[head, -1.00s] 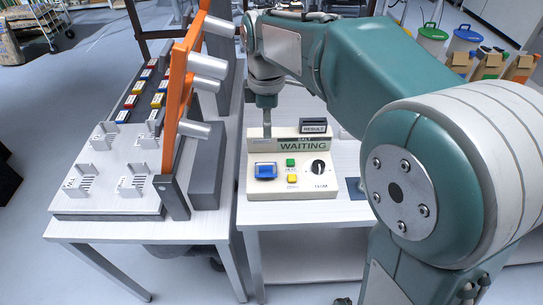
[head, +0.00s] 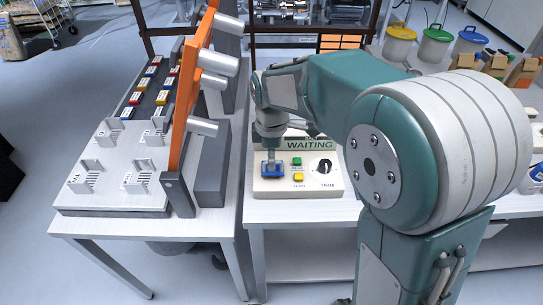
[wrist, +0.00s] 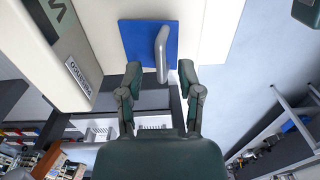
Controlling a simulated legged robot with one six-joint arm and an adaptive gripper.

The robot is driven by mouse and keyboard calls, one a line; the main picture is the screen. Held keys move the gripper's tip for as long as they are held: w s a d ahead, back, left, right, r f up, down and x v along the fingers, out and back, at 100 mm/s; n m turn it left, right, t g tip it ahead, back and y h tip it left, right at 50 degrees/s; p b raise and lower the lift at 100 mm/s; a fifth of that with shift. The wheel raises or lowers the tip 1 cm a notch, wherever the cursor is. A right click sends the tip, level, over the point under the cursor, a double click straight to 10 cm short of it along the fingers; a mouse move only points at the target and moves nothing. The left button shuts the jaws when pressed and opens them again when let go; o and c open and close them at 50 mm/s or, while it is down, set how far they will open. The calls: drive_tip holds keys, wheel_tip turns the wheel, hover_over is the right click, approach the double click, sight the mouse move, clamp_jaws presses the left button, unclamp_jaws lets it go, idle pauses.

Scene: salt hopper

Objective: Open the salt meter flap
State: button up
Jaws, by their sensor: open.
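The salt meter flap is a blue square panel (head: 264,174) at the left of a cream control box (head: 345,188) in the head view. In the wrist view the blue flap (wrist: 137,40) lies at the top middle, with a grey bar handle (wrist: 162,48) standing out from it. My gripper (wrist: 161,68) is open, with one finger to each side of the handle's near end. A gap shows between the handle and the left finger; the right finger is closer. I cannot tell whether it touches. In the head view my gripper (head: 271,160) is right over the flap and partly hides it.
The box also bears a WAITING display (head: 310,144), a green button (head: 296,161), a yellow button (head: 298,177) and a black knob (head: 324,166). An orange frame with grey cylinders (head: 192,85) stands on the table to the left. Lidded bins (head: 434,45) stand at the back right.

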drive_tip(key=shift+a, duration=0.1)
drive_tip(key=shift+c, duration=0.6)
clamp_jaws()
drive_tip(key=shift+d, duration=0.2)
drive_tip(key=shift+w, duration=0.1)
drive_tip(key=w+g, duration=0.1)
drive_tip(key=g, duration=0.2)
drive_tip(key=shift+w+d+r, duration=0.15)
drive_tip(key=shift+w+r, duration=0.2)
drive_tip(key=shift+w+r+g, duration=0.1)
drive_tip(key=shift+w+g, duration=0.6)
drive_tip(key=shift+g, duration=0.5)
drive_tip(key=shift+w+r+g, duration=0.1)
drive_tip(key=shift+w+g, duration=0.55)
drive_tip(key=shift+g, duration=0.55)
